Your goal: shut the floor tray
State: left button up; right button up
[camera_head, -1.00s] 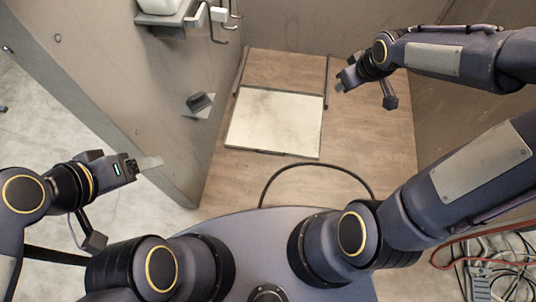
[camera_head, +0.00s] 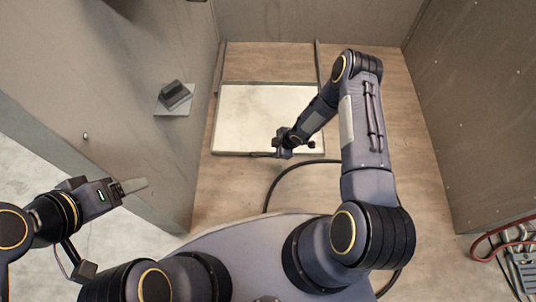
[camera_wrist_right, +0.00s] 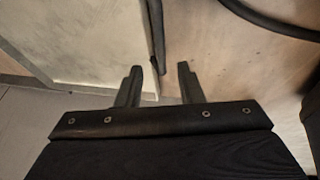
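The floor tray (camera_head: 240,120) is a flat, pale panel with a thin dark rim, lying on the brown booth floor. A strip of brown floor shows behind it, between two dark rails. My right gripper (camera_head: 280,151) is over the tray's near edge. In the right wrist view its two fingers (camera_wrist_right: 158,80) are open, with the tray's dark edge bar (camera_wrist_right: 155,40) running toward the gap between them. The tray's pale surface (camera_wrist_right: 80,40) lies left of that bar. Contact cannot be told. My left gripper (camera_head: 132,186) is at the left, away from the tray; its opening is unclear.
Dark rails (camera_head: 219,68) and (camera_head: 319,62) stand behind the tray's sides. A black hose (camera_head: 285,178) curves across the floor just in front. A grey booth wall (camera_head: 120,60) with a small bracket (camera_head: 174,96) is at left. Red and black cables (camera_head: 500,240) lie at lower right.

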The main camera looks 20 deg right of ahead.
aim_at(269, 155)
jog(key=b+x, duration=0.2)
jog(key=x, duration=0.4)
jog(key=shift+w+a+f+b, duration=0.1)
jog(key=shift+a+f+b, duration=0.05)
jog(key=shift+f+b, duration=0.15)
grip_shut()
